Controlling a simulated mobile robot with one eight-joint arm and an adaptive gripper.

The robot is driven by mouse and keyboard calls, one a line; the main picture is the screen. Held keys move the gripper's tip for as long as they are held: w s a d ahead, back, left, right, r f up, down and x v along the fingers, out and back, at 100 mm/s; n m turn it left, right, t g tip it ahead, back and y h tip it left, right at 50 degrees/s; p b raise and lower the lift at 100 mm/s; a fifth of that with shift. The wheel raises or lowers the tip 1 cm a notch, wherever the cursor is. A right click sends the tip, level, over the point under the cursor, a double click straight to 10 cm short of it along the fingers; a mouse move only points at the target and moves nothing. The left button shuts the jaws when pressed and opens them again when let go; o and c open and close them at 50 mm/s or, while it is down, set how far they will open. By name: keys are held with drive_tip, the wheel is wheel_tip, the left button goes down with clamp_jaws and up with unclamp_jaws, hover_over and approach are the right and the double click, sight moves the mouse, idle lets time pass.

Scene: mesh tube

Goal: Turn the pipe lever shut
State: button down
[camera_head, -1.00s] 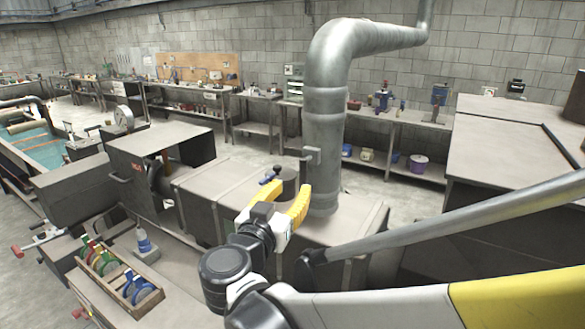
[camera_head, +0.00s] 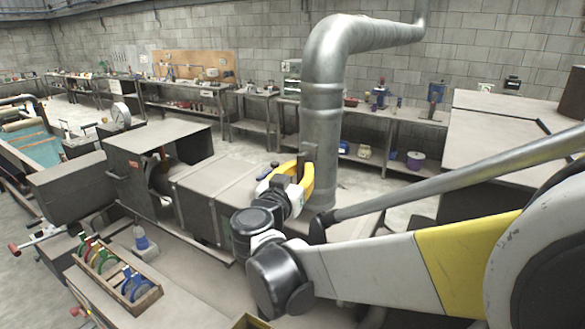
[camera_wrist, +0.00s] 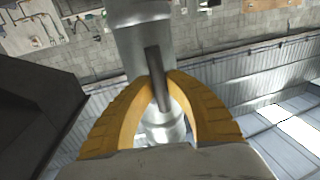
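The large silver pipe (camera_head: 321,130) rises upright and bends right at the top. It also shows in the wrist view (camera_wrist: 138,38). The pipe lever (camera_head: 308,150) is a small dark bar on the pipe's near left side. In the wrist view the lever (camera_wrist: 155,68) is a long, narrow bar, slightly tilted, between my fingertips. My gripper (camera_head: 300,167) has yellow fingers at the lever's height. In the wrist view my gripper (camera_wrist: 162,78) has its tips drawn close together, one on each side of the lever, apparently touching it. The lever's mount is partly hidden.
A grey duct box (camera_head: 205,185) stands below and left of the pipe. A wooden crate (camera_head: 150,298) with coloured tools sits at the lower left. Workbenches (camera_head: 190,92) line the back wall. A large grey cabinet (camera_head: 500,125) stands at right.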

drive_tip(key=shift+d, duration=0.1)
idle(0.3)
drive_tip(key=n, duration=0.3)
drive_tip(key=d+n+g+p, duration=0.1)
drive_tip(key=shift+s+r+n, duration=0.2)
drive_tip(key=shift+s+n, duration=0.1)
drive_tip(key=shift+s, duration=0.05)
drive_tip(key=n, duration=0.4)
drive_tip(key=shift+s+d+r+g+p, duration=0.25)
drive_tip(key=shift+d+r+g+p, duration=0.1)
drive_tip(key=shift+g, duration=0.05)
drive_tip(key=n, duration=0.2)
drive_tip(key=r+n+g+h, duration=0.1)
drive_tip(key=shift+s+d+n+p, duration=0.15)
drive_tip(key=shift+d+n+p, duration=0.05)
drive_tip(key=shift+n+p, duration=0.2)
drive_tip(key=shift+d+r+n+g+h, duration=0.1)
drive_tip(key=shift+r+n+g+h, duration=0.15)
drive_tip(key=shift+n, duration=0.6)
drive_tip(key=shift+r+n+g+h, duration=0.15)
drive_tip(key=shift+r+n+h, duration=0.1)
drive_tip(key=shift+n, duration=0.6)
drive_tip(key=c, duration=1.4)
unclamp_jaws()
drive_tip(key=shift+s, duration=0.1)
